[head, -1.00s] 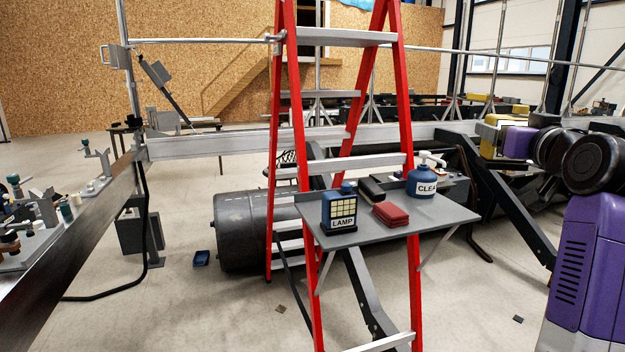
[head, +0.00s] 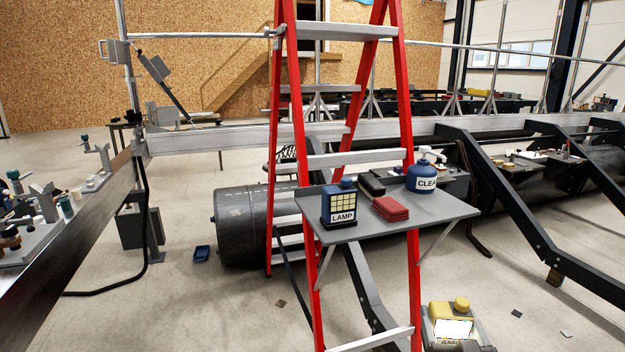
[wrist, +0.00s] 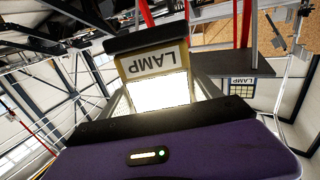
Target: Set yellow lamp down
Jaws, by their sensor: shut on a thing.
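The yellow lamp (head: 441,311) is at the bottom right of the head view, upright, with a yellow cap, a bright lit panel and a LAMP label partly cut off by the frame edge. My gripper (head: 456,332) is shut on it. In the wrist view the lamp (wrist: 152,63) appears upside down just beyond my purple gripper body, its panel glowing white. In the head view the lamp is low, in front of and right of the red ladder. I cannot see anything supporting it.
The red ladder (head: 403,130) carries a grey shelf (head: 380,228). On it are a blue lamp (head: 341,206), red cloths (head: 390,208), a dark block (head: 371,185) and a blue CLEA-labelled bottle (head: 421,178). The shelf's front right corner looks bare. Dark slanted beams (head: 520,205) stand behind right.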

